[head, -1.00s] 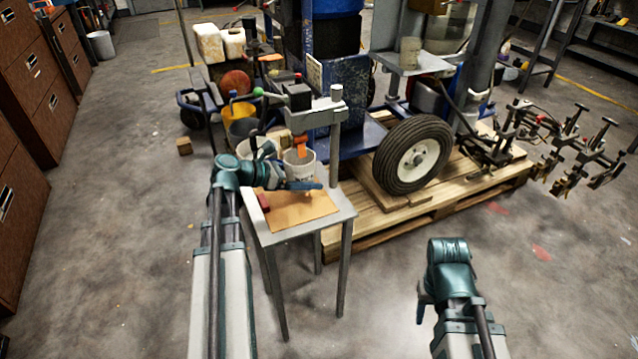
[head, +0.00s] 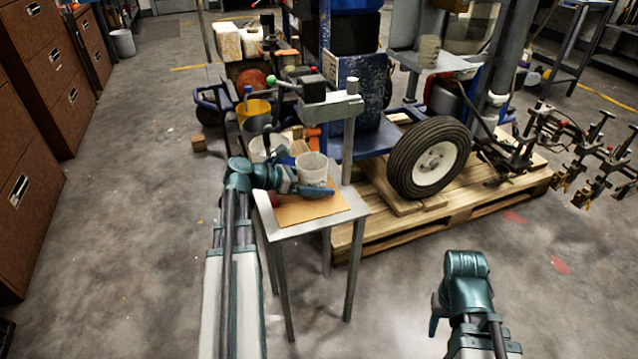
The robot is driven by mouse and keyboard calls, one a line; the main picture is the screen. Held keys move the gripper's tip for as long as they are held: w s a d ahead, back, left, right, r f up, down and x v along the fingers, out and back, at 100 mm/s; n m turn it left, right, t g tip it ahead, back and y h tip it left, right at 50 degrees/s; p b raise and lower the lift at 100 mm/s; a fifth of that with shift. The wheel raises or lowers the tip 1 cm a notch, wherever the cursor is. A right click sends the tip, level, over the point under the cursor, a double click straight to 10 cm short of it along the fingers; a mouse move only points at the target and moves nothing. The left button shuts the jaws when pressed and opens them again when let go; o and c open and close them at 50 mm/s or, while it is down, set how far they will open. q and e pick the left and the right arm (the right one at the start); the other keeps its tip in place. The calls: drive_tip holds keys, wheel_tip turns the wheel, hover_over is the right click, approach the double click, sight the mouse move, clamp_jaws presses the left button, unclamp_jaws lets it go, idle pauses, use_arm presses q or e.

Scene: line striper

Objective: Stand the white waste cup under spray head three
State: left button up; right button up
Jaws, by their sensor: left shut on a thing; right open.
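The white waste cup (head: 312,168) is upright above the tan board on the small grey table (head: 356,211). My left gripper (head: 308,187) is shut on it, with a blue finger showing across the cup's near lower side. The cup's bottom is partly hidden, and I cannot tell whether it touches the board. An orange piece (head: 309,132) shows just behind the cup's rim. I cannot make out which spray head is number three. My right gripper (head: 437,314) is open and empty over the floor at the lower right; only one finger shows clearly.
A grey post and clamp arm (head: 348,125) rise at the table's back edge. A second white container (head: 268,148) and a yellow bucket (head: 254,110) stand behind my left gripper. A wheeled machine with a black tyre (head: 430,158) sits on a wooden pallet. The floor in front is clear.

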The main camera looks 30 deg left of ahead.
use_arm(q)
drive_tip(key=o, duration=1)
drive_tip(key=shift+r, duration=0.1)
drive_tip(key=shift+s+a+r+p, duration=0.1)
drive_tip(key=shift+r+p, duration=0.1)
drive_tip(key=shift+p, duration=0.25)
drive_tip(key=p+v, duration=0.4)
drive_tip(key=v, duration=0.6)
drive_tip(key=shift+s+a+r, duration=0.15)
drive_tip(key=shift+r, duration=0.05)
drive_tip(key=shift+s+a+r, duration=0.1)
drive_tip(key=shift+s+a, duration=0.25)
drive_tip(key=shift+s, duration=0.1)
